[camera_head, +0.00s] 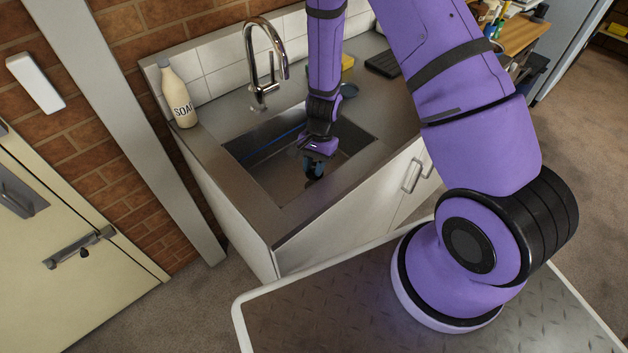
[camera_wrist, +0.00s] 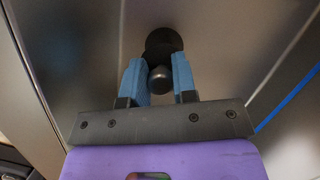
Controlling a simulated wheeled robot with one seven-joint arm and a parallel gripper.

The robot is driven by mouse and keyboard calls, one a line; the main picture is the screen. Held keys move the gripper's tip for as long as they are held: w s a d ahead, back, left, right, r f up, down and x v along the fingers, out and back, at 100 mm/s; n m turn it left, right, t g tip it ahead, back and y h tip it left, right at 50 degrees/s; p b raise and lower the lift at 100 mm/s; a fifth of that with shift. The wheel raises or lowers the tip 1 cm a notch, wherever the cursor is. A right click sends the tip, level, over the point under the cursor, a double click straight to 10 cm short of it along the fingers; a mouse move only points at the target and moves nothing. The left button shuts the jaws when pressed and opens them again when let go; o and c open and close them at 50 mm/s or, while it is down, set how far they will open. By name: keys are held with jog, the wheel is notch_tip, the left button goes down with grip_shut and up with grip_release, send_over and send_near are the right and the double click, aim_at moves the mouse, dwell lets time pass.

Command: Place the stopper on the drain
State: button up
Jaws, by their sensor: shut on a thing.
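My gripper (camera_head: 314,172) reaches down into the metal sink basin (camera_head: 270,178). In the wrist view its two blue fingers (camera_wrist: 160,82) are closed on the grey rounded knob of the stopper (camera_wrist: 160,80). A dark round shape (camera_wrist: 163,42) shows just beyond the knob, close to the basin floor; I cannot tell whether it is the stopper's base or the drain opening. The drain is not clearly seen otherwise. In the head view my gripper and wrist hide the stopper.
A chrome faucet (camera_head: 263,65) stands behind the basin. A soap bottle (camera_head: 179,97) is on the counter's left corner. A blue strip (camera_head: 287,134) lies along the basin. A yellow item (camera_head: 347,61), a small dark blue item (camera_head: 349,89) and a black rack (camera_head: 382,64) are to the right.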

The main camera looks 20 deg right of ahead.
aim_at(314, 179)
jog(key=shift+f, duration=3)
jog(key=shift+f, duration=0.15)
jog(key=o, duration=0.9)
